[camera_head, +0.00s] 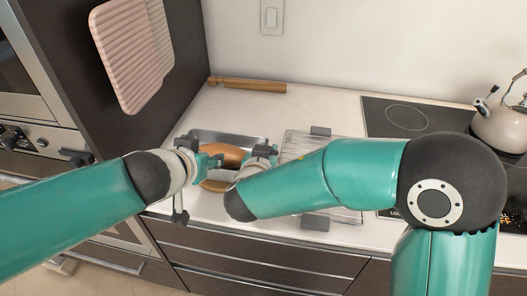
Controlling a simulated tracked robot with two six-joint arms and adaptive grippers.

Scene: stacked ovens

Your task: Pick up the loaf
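The loaf (226,153) is brown and rounded, and lies in a grey metal pan (228,137) on the white counter. My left gripper (210,163) is at the loaf's left side, close to it. My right gripper (262,156) is at the loaf's right end, over the pan's right side. The arms and grippers hide part of the loaf and the pan. I cannot tell whether either gripper touches the loaf or how far its fingers are apart. A tan edge (214,186) shows below the grippers; I cannot tell what it belongs to.
A wire rack (298,145) with grey handles lies right of the pan, partly under my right arm. A wooden rolling pin (247,85) lies at the back. A kettle (501,127) stands on the black cooktop (433,122). Ribbed pink mitts (130,50) hang at left.

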